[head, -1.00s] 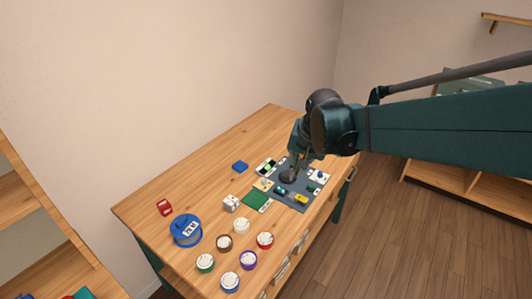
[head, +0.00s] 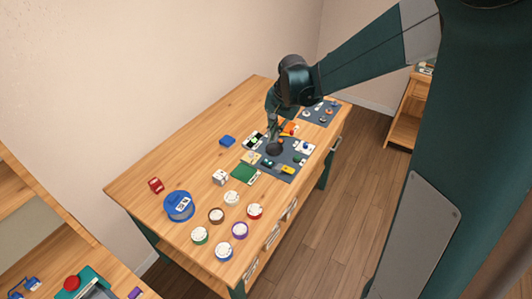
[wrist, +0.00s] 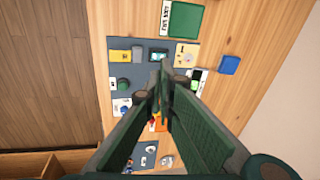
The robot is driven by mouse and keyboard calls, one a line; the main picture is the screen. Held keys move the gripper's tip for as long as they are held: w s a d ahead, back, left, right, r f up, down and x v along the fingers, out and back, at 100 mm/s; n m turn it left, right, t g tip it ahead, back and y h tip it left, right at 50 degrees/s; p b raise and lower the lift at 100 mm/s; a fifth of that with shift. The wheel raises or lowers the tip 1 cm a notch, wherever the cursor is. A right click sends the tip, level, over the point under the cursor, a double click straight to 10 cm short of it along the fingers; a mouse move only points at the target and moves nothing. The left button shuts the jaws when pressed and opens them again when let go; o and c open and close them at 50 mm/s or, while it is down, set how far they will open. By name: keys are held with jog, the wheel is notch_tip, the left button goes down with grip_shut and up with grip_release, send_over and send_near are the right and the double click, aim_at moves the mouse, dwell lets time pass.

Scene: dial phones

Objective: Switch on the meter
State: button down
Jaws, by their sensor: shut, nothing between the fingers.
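Several small devices sit on and beside a dark mat (head: 287,176) on the table; I cannot read which is labelled a meter. A small dark device with a teal screen (wrist: 158,55) stands near a yellow block (wrist: 120,56). A white device with a green display (wrist: 197,82) stands beside a beige card (wrist: 187,50). My gripper (head: 273,136) is shut and empty, pointing down over the mat. In the wrist view its fingers (wrist: 163,72) reach toward the teal-screen device; whether they touch anything I cannot tell. The fingers hide the middle of the mat.
A green board (head: 244,173), a white cube (head: 220,177) and a blue box (head: 227,141) lie near the mat. Several round dials and a blue drum (head: 179,206) stand toward the front left. A second dark mat (head: 323,113) with parts lies behind. Bare wood is at left.

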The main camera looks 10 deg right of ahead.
aim_at(266, 160)
jog(key=shift+m+g, duration=0.3)
jog(key=shift+m, duration=0.2)
jog(key=shift+w+f+p, duration=0.4)
jog(key=shift+w+f, duration=0.35)
jog(key=shift+w, duration=0.2)
jog(key=shift+w+f+p, duration=0.4)
jog(key=shift+w+f, duration=0.35)
jog(key=shift+w, duration=0.15)
jog(key=shift+f, duration=0.1)
jog(key=shift+w+a+f+b, duration=0.3)
jog(key=shift+f, duration=1.95)
jog(key=shift+w+a+f+b, duration=0.3)
jog(key=shift+w+f, duration=0.05)
jog(key=shift+f, duration=1.9)
jog(key=shift+w+a+f+b, duration=0.3)
jog(key=shift+f, duration=1.95)
jog(key=shift+w+a+f+g+h+b, duration=0.2)
jog(key=shift+a+f+g+h+b, duration=0.1)
jog(key=shift+f+g+b, duration=0.15)
jog(key=shift+s+d, duration=0.1)
jog(key=shift+d, duration=0.15)
